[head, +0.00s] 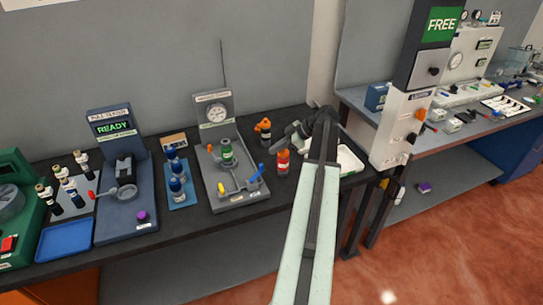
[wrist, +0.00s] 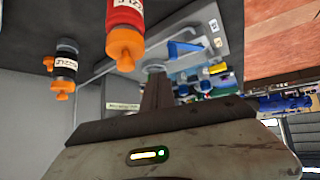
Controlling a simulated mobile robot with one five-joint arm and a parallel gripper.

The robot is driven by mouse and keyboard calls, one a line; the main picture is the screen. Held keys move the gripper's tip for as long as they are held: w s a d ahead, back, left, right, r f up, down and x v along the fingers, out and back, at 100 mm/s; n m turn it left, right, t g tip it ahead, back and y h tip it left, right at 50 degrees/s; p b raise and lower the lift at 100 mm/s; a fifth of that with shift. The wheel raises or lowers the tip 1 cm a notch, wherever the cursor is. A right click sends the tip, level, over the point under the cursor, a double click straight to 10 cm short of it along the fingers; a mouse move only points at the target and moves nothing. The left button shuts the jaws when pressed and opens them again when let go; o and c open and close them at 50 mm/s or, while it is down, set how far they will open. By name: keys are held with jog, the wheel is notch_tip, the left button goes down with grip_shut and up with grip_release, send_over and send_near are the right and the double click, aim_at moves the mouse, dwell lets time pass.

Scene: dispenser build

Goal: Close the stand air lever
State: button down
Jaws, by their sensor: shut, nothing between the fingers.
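The grey stand (head: 213,172) with a round gauge panel at its back is on the dark bench. A blue lever (head: 256,174) stands raised at its right front, and a yellow lever or handle (head: 222,188) is at its left front. I cannot read which is marked air. The blue lever also shows in the wrist view (wrist: 185,48), beyond my fingers. My gripper (head: 284,139) is shut and empty, above and behind the blue lever, apart from it. Its closed fingers show in the wrist view (wrist: 157,92).
A red bottle with an orange cap (head: 283,162) stands close to my gripper, right of the stand; it looms large in the wrist view (wrist: 124,22). A dark bottle with an orange cap (head: 263,132) is behind. A white tray (head: 350,162) lies to the right, blue bottles (head: 175,172) to the left.

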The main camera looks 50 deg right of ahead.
jog(key=s+a+r+n+g+h+p, duration=0.1)
jog(key=s+a+r+n+h+p, duration=0.1)
jog(key=s, duration=0.7)
jog(key=a+n+h+p, duration=0.1)
jog(key=a+n+p, duration=0.1)
jog(key=a+p, duration=0.1)
jog(key=shift+s+a+r, duration=0.2)
jog(key=shift+s+a, duration=0.2)
jog(key=shift+a, duration=0.4)
jog(key=b, duration=0.9)
send_near(260, 172)
jog(key=a+f, duration=0.2)
jog(key=f, duration=0.1)
jog(key=a+f, duration=0.1)
jog(key=f, duration=0.1)
jog(key=shift+s, duration=0.2)
jog(key=w+d, duration=0.1)
jog(key=w+d+r+p, duration=0.1)
jog(key=w, duration=0.1)
jog(key=shift+w, duration=0.1)
